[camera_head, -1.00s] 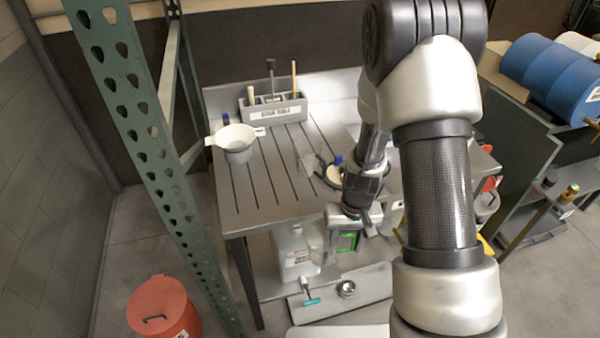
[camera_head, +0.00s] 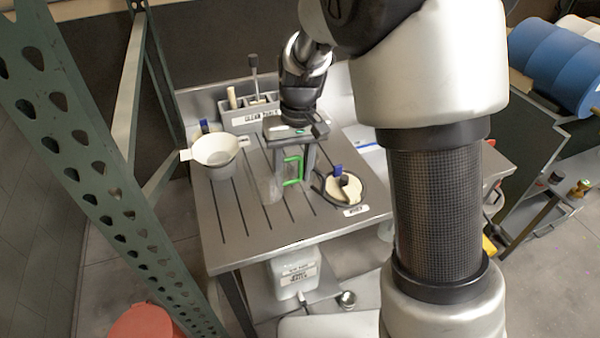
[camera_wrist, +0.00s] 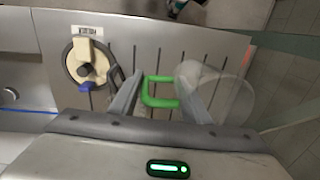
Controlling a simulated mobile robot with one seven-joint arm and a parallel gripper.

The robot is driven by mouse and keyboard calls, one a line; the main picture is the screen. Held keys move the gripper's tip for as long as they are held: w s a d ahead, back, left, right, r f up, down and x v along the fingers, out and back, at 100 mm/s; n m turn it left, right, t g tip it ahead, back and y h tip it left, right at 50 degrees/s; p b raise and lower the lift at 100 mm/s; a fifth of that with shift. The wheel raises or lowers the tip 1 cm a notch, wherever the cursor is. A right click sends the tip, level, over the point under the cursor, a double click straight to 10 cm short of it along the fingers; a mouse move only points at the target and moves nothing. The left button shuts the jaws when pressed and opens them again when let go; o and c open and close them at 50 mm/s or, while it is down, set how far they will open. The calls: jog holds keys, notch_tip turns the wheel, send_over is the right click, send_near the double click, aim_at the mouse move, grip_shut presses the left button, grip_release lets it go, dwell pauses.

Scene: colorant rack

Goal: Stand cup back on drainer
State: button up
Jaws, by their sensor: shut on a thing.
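The clear cup (camera_head: 271,188) with a green handle (camera_head: 292,169) is in my gripper (camera_head: 294,178), over the middle of the grooved steel drainer (camera_head: 237,215). In the wrist view, the green handle (camera_wrist: 160,91) lies between the two fingers of my gripper (camera_wrist: 162,98). The clear cup body (camera_wrist: 232,100) lies just right of the right finger. The cup looks roughly upright in the head view. I cannot tell whether its base touches the drainer. Part of its body is hidden by a finger.
A white funnel-like cup (camera_head: 216,155) stands at the left of the drainer. A round holder with a cream, blue-tipped piece (camera_head: 345,188) is close on the right. A grey caddy (camera_head: 245,115) is behind. A green upright post (camera_head: 85,150) is at left. The front drainer strip is clear.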

notch_tip(320, 180, down, 10)
jog(key=shift+r+b, duration=0.1)
jog(key=shift+b, duration=0.2)
jog(key=shift+s, duration=0.1)
jog(key=shift+f, duration=0.25)
jog(key=o, duration=1.3)
jog(key=shift+r, duration=0.1)
